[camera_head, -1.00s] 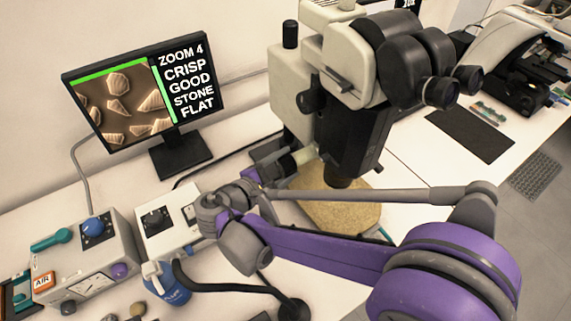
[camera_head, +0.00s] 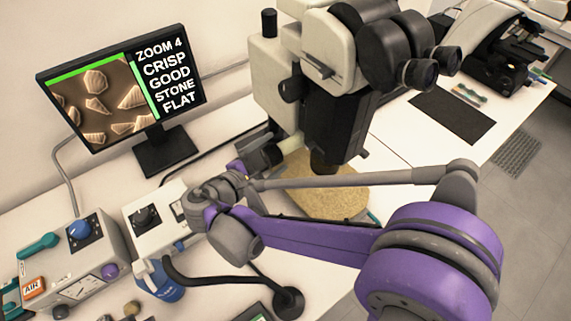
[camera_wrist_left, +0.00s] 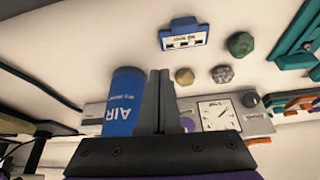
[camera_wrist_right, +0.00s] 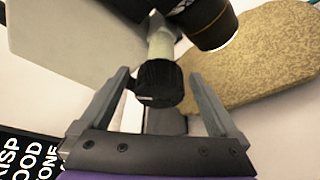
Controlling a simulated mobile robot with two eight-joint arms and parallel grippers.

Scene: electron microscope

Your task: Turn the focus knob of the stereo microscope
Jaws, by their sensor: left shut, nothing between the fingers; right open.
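The stereo microscope (camera_head: 318,45) stands at the upper middle of the head view. Its black ribbed focus knob (camera_wrist_right: 160,84), on a pale shaft, shows large in the right wrist view. My right gripper (camera_wrist_right: 160,76) is open, with one finger on each side of the knob and gaps visible between. In the head view my right wrist partly hides the gripper beside the knob (camera_head: 271,156). My left gripper (camera_wrist_left: 160,72) is shut and empty in the left wrist view, in front of a blue AIR bottle.
A monitor (camera_head: 118,88) reads ZOOM 4, CRISP, GOOD, STONE, FLAT. A tan speckled stage base (camera_head: 335,202) lies under the microscope. Control boxes (camera_head: 75,255) and the blue bottle (camera_head: 165,285) crowd the lower left. Stones (camera_wrist_left: 240,44) lie loose on the bench.

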